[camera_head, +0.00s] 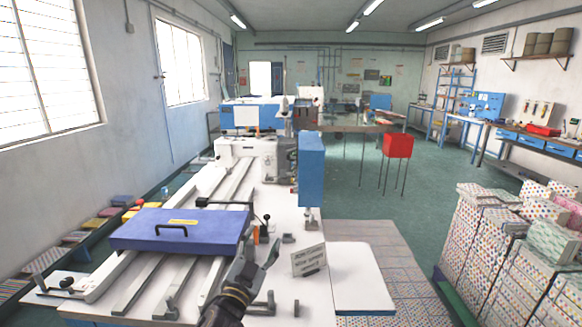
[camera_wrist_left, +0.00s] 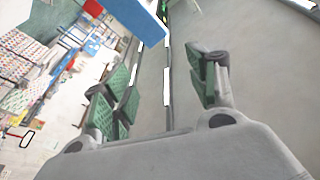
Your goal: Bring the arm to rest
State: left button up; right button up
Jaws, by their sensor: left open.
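My left gripper (camera_head: 262,256) reaches up from the bottom middle in the head view, above the white worktable. Its fingers are apart and nothing is between them. In the left wrist view the open gripper (camera_wrist_left: 165,90) shows green-padded fingers spread wide, with no object held. A blue-violet plate (camera_head: 182,230) with a black handle lies on the rails to the left of the gripper, apart from it. My right gripper is in neither view.
The white sewing machine bed (camera_head: 245,147) and a blue upright box (camera_head: 311,165) stand beyond the gripper. A small sign (camera_head: 308,261) stands just right of it. Stacked patterned boxes (camera_head: 490,240) are at the right. The green floor beyond the table is partly clear.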

pick_arm(q)
jog(key=s+a+f+n+g+y, duration=0.35)
jog(key=s+a+f, duration=0.2)
jog(key=f, duration=0.35)
jog(key=s+a+f+n+g+y, duration=0.35)
jog(key=a+f, duration=0.25)
jog(key=f, duration=0.3)
jog(key=s+a+f+g+h, duration=0.1)
jog(key=s+f+g, duration=0.4)
jog(key=s, duration=0.4)
jog(key=s+a+f+g+h, duration=0.15)
jog(key=s+f+g, duration=0.3)
jog(key=s, duration=0.55)
notch_tip(320, 180, down, 34)
jog(key=s, duration=0.3)
jog(key=s+a+f+g, duration=0.1)
jog(key=s+a+f, duration=0.1)
jog(key=s+f, duration=0.7)
jog(key=s+a+f+m+g+y, duration=0.1)
jog(key=s+a+f, duration=0.1)
jog(key=s+f, duration=0.8)
jog(key=s, duration=0.2)
jog(key=shift+s+a, duration=0.25)
jog(key=shift+s, duration=0.15)
